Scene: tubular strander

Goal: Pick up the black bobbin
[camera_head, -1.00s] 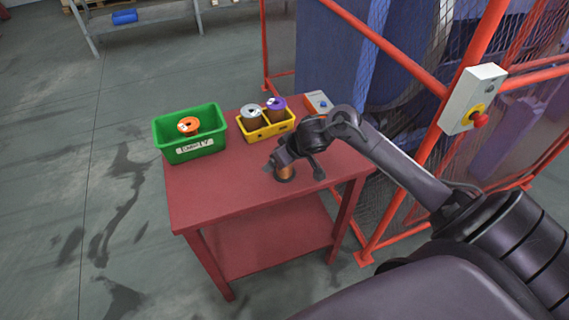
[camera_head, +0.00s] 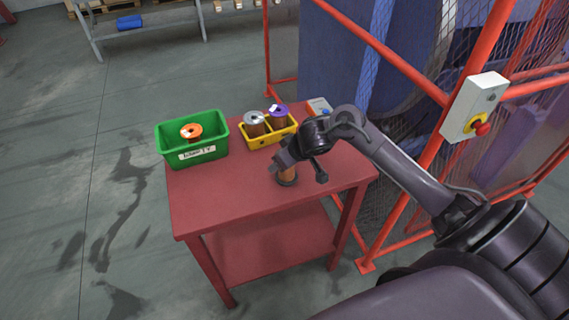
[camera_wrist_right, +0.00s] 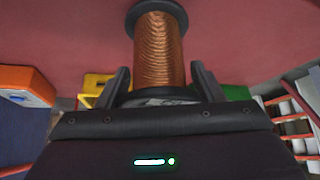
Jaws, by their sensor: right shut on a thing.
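The black bobbin (camera_head: 288,178), wound with copper wire and with black flanges, is upright at the red table's right front part. It also shows in the right wrist view (camera_wrist_right: 160,50), with its far flange toward the red tabletop. My right gripper (camera_head: 284,164) is over the bobbin from above. In the wrist view its two fingers (camera_wrist_right: 160,84) are on either side of the bobbin's near end and shut on it. The near flange is partly hidden by the gripper. I cannot tell whether the bobbin touches the table. My left gripper is out of view.
The red table (camera_head: 225,196) carries a green bin (camera_head: 190,153) with an orange bobbin (camera_head: 191,131) and a yellow bin (camera_head: 262,140) with a grey and a purple bobbin. A red-framed mesh fence (camera_head: 420,85) with a switch box (camera_head: 474,105) stands close at right. The front left tabletop is clear.

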